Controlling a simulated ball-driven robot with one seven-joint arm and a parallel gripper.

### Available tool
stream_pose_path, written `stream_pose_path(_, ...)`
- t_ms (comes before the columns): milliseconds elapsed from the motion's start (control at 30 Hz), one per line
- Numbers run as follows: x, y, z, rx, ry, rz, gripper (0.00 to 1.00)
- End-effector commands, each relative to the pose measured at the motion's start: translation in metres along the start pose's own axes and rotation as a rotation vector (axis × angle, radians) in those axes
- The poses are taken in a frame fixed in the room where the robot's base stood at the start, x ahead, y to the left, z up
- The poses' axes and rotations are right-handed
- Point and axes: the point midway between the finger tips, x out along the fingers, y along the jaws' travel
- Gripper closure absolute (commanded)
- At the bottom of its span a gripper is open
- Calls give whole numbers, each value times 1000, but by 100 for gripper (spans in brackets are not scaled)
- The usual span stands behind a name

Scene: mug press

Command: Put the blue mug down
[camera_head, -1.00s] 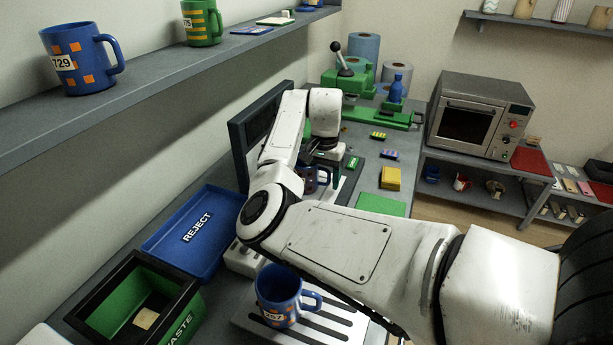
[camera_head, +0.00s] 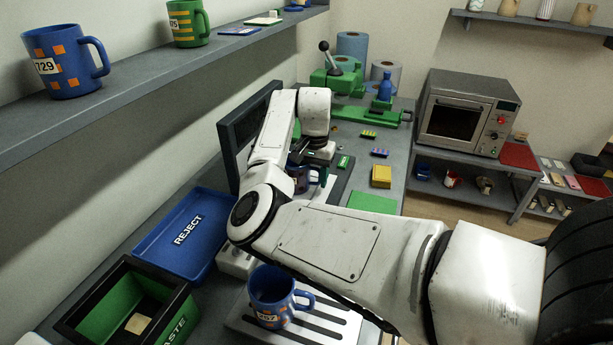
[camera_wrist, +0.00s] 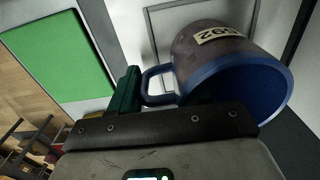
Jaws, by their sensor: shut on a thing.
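A blue mug (camera_wrist: 215,62) with a dull grey-brown outer wall, a white number label and a blue inside fills the upper right of the wrist view. My gripper (camera_wrist: 160,97) is shut on its handle side, with a green finger beside the handle. In the head view my gripper (camera_head: 317,157) is beside the dark monitor, and the held mug (camera_head: 302,180) is partly hidden by my arm. The mug is over or on a pale framed surface (camera_wrist: 158,22); I cannot tell whether it touches. Another blue mug (camera_head: 271,292), labelled 257, stands on a slotted tray (camera_head: 325,322).
A blue REJECT tray (camera_head: 178,253) and a green WASTE bin (camera_head: 97,303) are at the left. A green mat (camera_head: 372,203) and yellow block (camera_head: 381,176) lie right of my gripper. The monitor (camera_head: 228,140) stands close on its left. A shelf (camera_head: 130,85) holds mugs above.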

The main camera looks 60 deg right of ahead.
Motion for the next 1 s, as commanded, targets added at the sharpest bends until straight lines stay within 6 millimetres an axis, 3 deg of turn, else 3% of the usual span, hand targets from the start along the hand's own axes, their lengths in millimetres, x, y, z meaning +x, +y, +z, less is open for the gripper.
stream_pose_path(167,-9,0,-1,0,3,-2,100)
stream_pose_path(333,-32,-1,-1,1,6,-3,100)
stream_pose_path(633,-95,52,-20,6,6,-3,100)
stream_pose_path(800,-112,90,-33,5,2,-4,100)
stream_pose_path(1000,-125,118,-44,3,2,-3,100)
